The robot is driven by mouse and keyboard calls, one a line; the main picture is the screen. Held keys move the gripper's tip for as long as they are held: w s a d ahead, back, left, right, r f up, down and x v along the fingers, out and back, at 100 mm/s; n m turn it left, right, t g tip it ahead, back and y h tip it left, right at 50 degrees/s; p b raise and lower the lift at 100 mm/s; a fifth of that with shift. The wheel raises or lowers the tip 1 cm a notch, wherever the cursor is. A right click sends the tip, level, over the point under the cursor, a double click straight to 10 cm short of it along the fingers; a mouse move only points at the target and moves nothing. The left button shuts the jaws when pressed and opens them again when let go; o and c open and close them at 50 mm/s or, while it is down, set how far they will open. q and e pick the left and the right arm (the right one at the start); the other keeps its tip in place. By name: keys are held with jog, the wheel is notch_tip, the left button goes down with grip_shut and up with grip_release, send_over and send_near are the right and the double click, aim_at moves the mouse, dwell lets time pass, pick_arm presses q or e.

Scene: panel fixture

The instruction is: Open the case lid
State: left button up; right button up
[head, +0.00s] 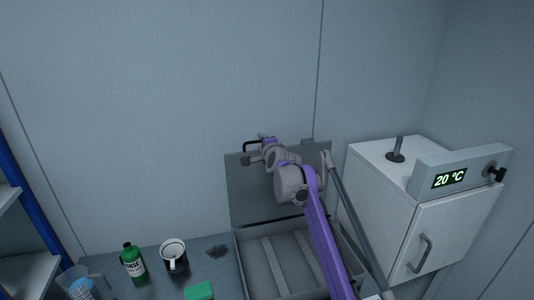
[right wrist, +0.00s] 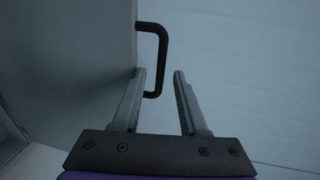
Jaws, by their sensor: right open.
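The grey case (head: 239,254) sits on the bench with its lid (head: 243,196) raised, standing roughly upright at the back near the wall. The inside of the case shows, with pale strips across its floor. The lid's black handle (head: 250,143) is at the lid's top edge; it also shows in the right wrist view (right wrist: 164,50). My right gripper (head: 249,160) is at the upper part of the lid, close to the handle. In the right wrist view its jaws (right wrist: 159,76) are apart, with the handle's lower end showing between them, not clamped. My left gripper is not seen.
A green bottle (head: 133,265), a white mug (head: 174,258), a clear jug (head: 76,284) and a green block (head: 200,291) stand left of the case. A white cabinet (head: 384,178) with a 20 °C display (head: 449,178) is at right. Blue-framed shelving (head: 28,205) stands far left.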

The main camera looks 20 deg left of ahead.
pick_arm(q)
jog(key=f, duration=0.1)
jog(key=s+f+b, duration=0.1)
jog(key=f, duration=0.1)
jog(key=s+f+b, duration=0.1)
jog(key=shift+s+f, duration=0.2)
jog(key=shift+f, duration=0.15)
pick_arm(e)
jog(key=v, duration=0.8)
jog(key=shift+s+f, duration=0.1)
jog(key=s+d+f+n+g+h, duration=0.1)
jog(key=s+d+f+n, duration=0.15)
jog(key=s+d, duration=0.4)
jog(key=s+d+f+n+g+h, duration=0.1)
jog(key=s+d+f+n+h, duration=0.2)
jog(key=d, duration=0.7)
jog(key=s+d+f+n+g, duration=0.1)
jog(key=s+d+f, duration=0.3)
jog(key=d, duration=0.4)
jog(key=s+d+f+n+g+h, duration=0.1)
jog(key=s+d+f, duration=0.5)
jog(key=s, duration=0.3)
jog(key=s+d+f+n+g+h, duration=0.1)
jog(key=s+d+f+n+h, duration=0.1)
jog(key=s+d+f, duration=0.5)
jog(key=s+d+f+n+g+h, duration=0.1)
jog(key=s+d+f+g+h, duration=0.1)
jog(key=s+d+f, duration=0.4)
jog(key=s+f, duration=0.3)
jog(key=s, duration=0.4)
